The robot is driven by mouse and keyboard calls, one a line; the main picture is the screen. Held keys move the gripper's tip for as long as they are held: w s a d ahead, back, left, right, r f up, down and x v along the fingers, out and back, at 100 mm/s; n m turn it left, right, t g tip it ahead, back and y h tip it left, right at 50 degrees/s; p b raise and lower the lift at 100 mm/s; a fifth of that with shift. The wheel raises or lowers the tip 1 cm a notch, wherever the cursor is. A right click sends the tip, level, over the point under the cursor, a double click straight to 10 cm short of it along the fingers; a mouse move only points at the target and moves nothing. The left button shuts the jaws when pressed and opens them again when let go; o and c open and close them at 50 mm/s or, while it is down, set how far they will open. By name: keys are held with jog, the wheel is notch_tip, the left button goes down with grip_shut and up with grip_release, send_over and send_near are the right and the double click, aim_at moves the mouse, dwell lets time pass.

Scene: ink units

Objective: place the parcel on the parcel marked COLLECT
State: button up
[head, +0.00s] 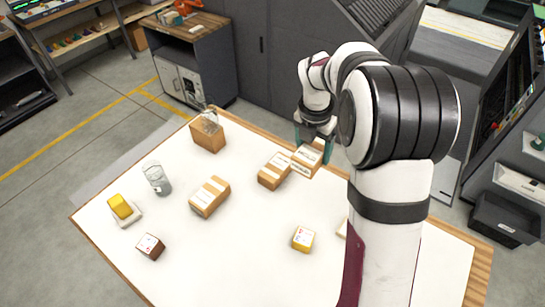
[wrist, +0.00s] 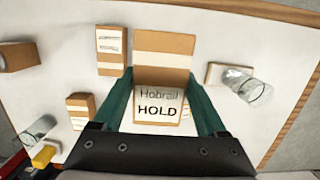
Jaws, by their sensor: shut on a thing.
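My gripper (head: 312,145) is shut on a brown parcel (head: 307,160) near the back edge of the table. In the wrist view the teal fingers of my gripper (wrist: 165,100) stand on either side of this parcel (wrist: 165,41). It has a pale tape band and a white label reading "Hobrail HOLD". I cannot tell whether it touches the table. Another taped parcel (head: 275,170) is just to its left, and it also shows in the wrist view (wrist: 112,66). A third parcel (head: 210,197) lies further left. Their labels are too small to read, so I cannot tell which says COLLECT.
A brown box (head: 208,136) is at the back left, by a clear glass. Another glass (head: 157,178) and a yellow block (head: 120,205) on a pale pad are at left. Small cubes (head: 150,247) (head: 303,239) are nearer. A glass (wrist: 250,85) is right of my gripper.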

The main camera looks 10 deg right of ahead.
send_over(271, 172)
jog(key=f, duration=0.6)
jog(key=shift+s+f, duration=0.2)
jog(key=shift+f, duration=0.15)
jog(key=f, duration=0.4)
jog(key=shift+a, duration=0.2)
jog(key=shift+f, duration=0.2)
